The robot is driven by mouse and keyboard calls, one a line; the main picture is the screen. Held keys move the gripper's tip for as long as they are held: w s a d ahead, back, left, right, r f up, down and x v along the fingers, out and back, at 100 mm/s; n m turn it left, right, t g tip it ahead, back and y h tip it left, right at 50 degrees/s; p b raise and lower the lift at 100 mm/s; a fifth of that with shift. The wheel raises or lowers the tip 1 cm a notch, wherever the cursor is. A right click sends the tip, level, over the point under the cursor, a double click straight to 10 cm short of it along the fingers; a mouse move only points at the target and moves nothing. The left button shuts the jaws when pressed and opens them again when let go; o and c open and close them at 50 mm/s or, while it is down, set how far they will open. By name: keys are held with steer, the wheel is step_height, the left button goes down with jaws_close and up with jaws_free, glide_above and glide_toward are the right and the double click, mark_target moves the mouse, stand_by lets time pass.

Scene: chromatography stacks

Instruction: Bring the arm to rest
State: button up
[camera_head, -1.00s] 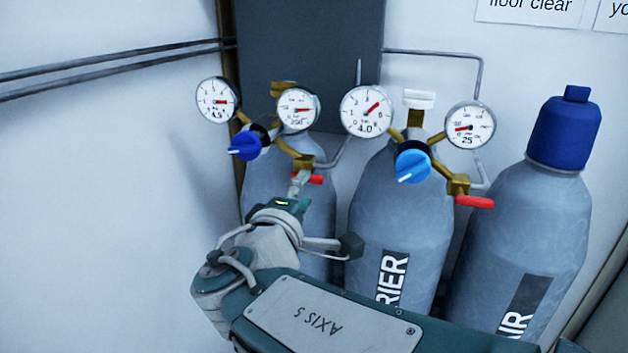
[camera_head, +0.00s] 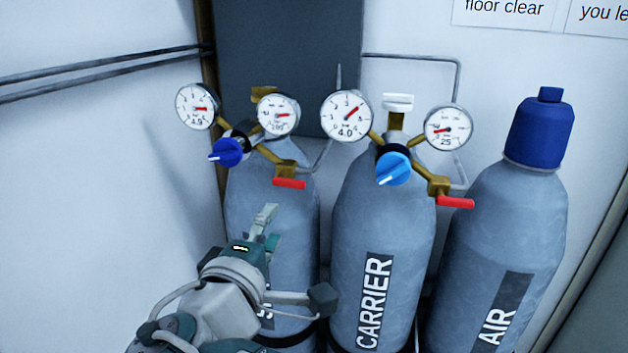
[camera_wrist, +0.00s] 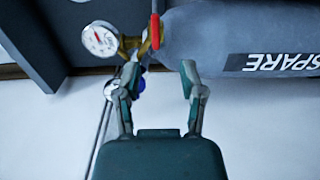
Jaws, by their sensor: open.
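My gripper (camera_head: 266,218) is open and empty in front of the left cylinder (camera_head: 272,190), below its red lever (camera_head: 289,183). In the wrist view my gripper (camera_wrist: 160,70) has its two fingers spread with nothing between them. The cylinder marked SPARE (camera_wrist: 225,38) lies across the upper right there, with a red lever (camera_wrist: 155,31) and a gauge (camera_wrist: 99,39) beyond the fingers. My forearm and wrist hide the lower part of the left cylinder and most of its label in the head view.
The CARRIER cylinder (camera_head: 383,240) with its light blue knob (camera_head: 394,169) stands in the middle. The AIR cylinder (camera_head: 510,235), capped in blue, stands at the right. A bare white wall (camera_head: 90,200) and two dark pipes (camera_head: 100,75) are on the left.

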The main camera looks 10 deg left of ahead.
steer(key=w+d+f+m+g+h, duration=0.1)
steer(key=d+f+m+g+h, duration=0.2)
steer(key=d, duration=0.6)
steer(key=d+f+m+g+h, duration=0.1)
steer(key=d+f+m+g, duration=0.4)
steer(key=d, duration=0.5)
steer(key=s+d+f+m+g+y, duration=0.4)
steer(key=s+d+f+m+y, duration=0.1)
steer(key=s+d+f+m, duration=0.3)
steer(key=shift+s+d+f+m+y, duration=0.3)
steer(key=shift+s+f+m, duration=0.15)
steer(key=shift+s+m, duration=0.15)
steer(key=shift+a, duration=0.15)
